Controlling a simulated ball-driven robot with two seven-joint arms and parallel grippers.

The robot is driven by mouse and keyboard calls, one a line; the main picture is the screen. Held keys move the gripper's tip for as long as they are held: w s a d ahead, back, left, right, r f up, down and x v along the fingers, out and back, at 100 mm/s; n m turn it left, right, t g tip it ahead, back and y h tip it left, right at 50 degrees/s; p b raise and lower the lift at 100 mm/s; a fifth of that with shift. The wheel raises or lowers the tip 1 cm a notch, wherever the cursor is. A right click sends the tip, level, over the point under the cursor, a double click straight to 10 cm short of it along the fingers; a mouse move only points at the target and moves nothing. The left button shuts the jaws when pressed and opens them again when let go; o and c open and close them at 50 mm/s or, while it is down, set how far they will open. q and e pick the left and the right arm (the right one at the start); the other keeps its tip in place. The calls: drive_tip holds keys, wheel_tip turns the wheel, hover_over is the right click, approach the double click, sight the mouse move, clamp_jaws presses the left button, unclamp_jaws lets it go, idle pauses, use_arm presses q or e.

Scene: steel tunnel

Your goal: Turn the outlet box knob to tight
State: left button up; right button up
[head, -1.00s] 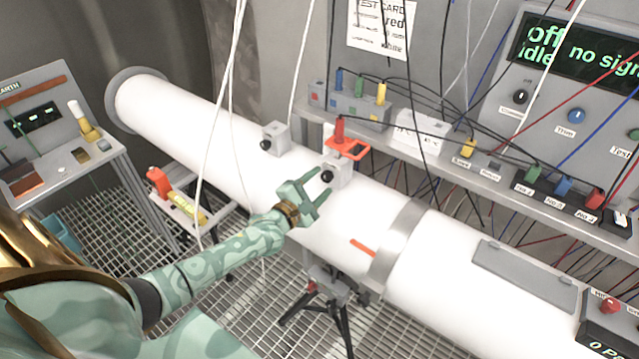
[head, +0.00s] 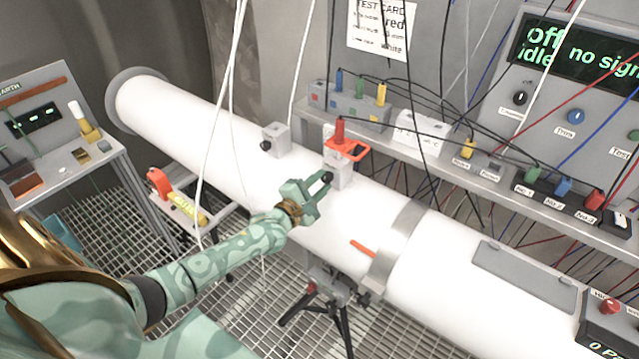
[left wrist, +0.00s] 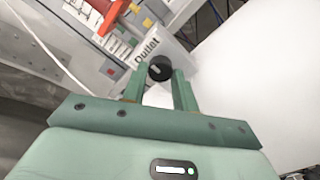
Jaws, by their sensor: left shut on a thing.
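The outlet box (head: 343,172) is a small grey box on top of the white pipe, with an orange-red piece above it. The left wrist view shows the box (left wrist: 160,42) with its "Outlet" label. Its black knob (left wrist: 160,70) faces my left gripper, and the knob also shows in the head view (head: 326,178). My left gripper (left wrist: 160,84) is shut on the knob, one green finger on each side. In the head view the left gripper (head: 318,186) reaches the box from the front left. My right gripper is not in view.
A similar grey box with a black knob (head: 275,140) sits farther left on the white pipe (head: 190,118). White cables hang in front of the pipe. A shelf (head: 480,172) with plugs and wires runs behind it. A metal band (head: 398,245) circles the pipe at right.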

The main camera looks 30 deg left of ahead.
use_arm(q)
drive_tip(key=m, duration=0.4)
drive_tip(key=shift+p, duration=0.4)
drive_tip(key=m+p, duration=0.1)
drive_tip(key=m, duration=0.9)
drive_tip(key=shift+p, duration=0.35)
drive_tip(key=m, duration=0.4)
drive_tip(key=shift+d+m, duration=0.1)
drive_tip(key=shift+m, duration=0.2)
drive_tip(key=m, duration=0.4)
drive_tip(key=shift+s, duration=0.1)
drive_tip(key=m, duration=0.4)
drive_tip(key=m+b, duration=0.1)
drive_tip(key=m, duration=0.3)
drive_tip(key=shift+f+m, duration=0.15)
drive_tip(key=shift+m, duration=0.15)
drive_tip(key=shift+m+b, duration=0.55)
drive_tip(key=shift+m, duration=1.35)
